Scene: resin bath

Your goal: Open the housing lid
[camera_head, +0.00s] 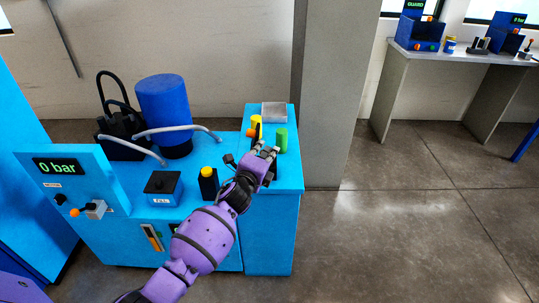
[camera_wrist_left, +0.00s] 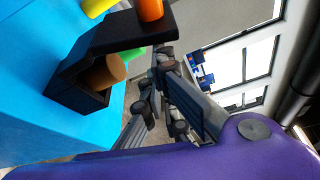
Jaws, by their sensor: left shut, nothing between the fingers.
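A black housing (camera_wrist_left: 68,88) stands on the blue cabinet top in the left wrist view. A flat black lid-like plate (camera_wrist_left: 125,33) with an orange knob (camera_wrist_left: 151,9) lies over it. A brown-orange cylinder (camera_wrist_left: 106,72) shows in the gap between plate and base. In the head view the orange knob (camera_head: 252,131) shows beside my left gripper (camera_head: 268,151), which hides most of the housing. My left gripper is shut and empty, close to the housing's right side. I cannot tell whether it touches. My right gripper is not in view.
A green cylinder (camera_head: 281,140), a yellow cylinder (camera_head: 256,121) and a grey tray (camera_head: 274,112) stand close around. Open floor lies right.

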